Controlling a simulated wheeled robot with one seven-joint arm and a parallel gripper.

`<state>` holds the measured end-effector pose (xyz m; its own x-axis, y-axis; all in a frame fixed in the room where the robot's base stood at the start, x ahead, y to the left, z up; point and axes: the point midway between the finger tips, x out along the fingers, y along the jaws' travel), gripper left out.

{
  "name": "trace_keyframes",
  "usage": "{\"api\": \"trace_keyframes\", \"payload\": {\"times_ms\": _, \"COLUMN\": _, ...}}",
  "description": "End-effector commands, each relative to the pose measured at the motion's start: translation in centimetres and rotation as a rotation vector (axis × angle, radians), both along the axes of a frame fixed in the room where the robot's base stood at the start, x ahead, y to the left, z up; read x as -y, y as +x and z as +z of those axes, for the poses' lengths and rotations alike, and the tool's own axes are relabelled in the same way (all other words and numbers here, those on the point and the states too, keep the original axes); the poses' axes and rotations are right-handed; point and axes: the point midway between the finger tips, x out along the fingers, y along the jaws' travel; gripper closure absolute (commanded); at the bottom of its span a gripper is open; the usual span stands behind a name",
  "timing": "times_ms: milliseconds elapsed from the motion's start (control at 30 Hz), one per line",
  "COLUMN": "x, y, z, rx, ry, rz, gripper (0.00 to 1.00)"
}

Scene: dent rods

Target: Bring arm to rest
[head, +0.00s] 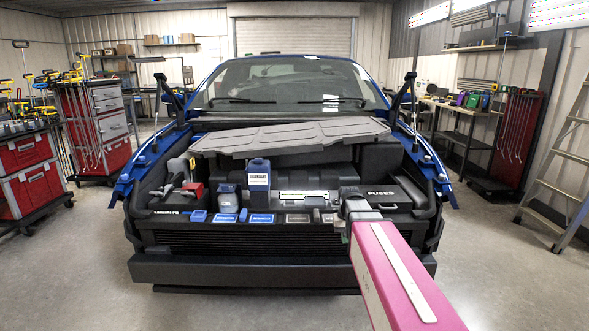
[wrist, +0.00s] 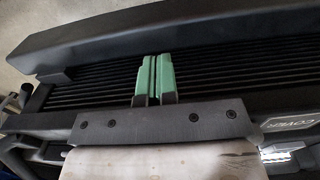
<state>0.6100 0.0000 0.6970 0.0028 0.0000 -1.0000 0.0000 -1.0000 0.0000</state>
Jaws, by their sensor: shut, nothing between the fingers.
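My arm, with a pink link, reaches from the lower right of the head view toward the front of a blue vehicle (head: 282,265) with its engine bay open. My gripper (wrist: 153,58) shows in the wrist view with its two green fingers side by side, shut and empty. It is over the black slatted grille (wrist: 225,75) and the dark bumper (wrist: 150,28). In the head view the gripper's tips are mostly hidden behind my own arm, near the right part of the bay's front edge.
A blue bottle (head: 258,180) stands in the bay among caps and covers. Red tool carts (head: 28,188) stand at left. A ladder (head: 568,160) and a workbench (head: 455,130) are at right. The floor (head: 505,270) at right front is clear.

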Motion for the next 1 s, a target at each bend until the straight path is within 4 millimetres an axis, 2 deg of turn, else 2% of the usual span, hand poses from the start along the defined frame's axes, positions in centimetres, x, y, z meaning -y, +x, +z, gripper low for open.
{"api": "trace_keyframes", "payload": {"times_ms": 33, "x": 0.0, "y": -2.1, "z": -1.8, "rx": -0.005, "ry": 0.0, "rz": 0.0, "gripper": 1.0}}
{"api": "trace_keyframes", "payload": {"times_ms": 200, "x": 0.0, "y": -6.7, "z": -6.5, "rx": -0.004, "ry": 0.0, "rz": 0.0, "gripper": 1.0}}
{"api": "trace_keyframes", "payload": {"times_ms": 433, "x": 0.0, "y": -11.7, "z": -10.9, "rx": -0.001, "ry": 0.0, "rz": 0.0, "gripper": 1.0}}
{"api": "trace_keyframes", "payload": {"times_ms": 600, "x": 0.0, "y": -13.2, "z": -12.2, "rx": 0.002, "ry": 0.0, "rz": 0.0, "gripper": 1.0}}
{"api": "trace_keyframes", "payload": {"times_ms": 1000, "x": 0.0, "y": -13.1, "z": -12.3, "rx": 0.004, "ry": 0.0, "rz": 0.007, "gripper": 1.0}}
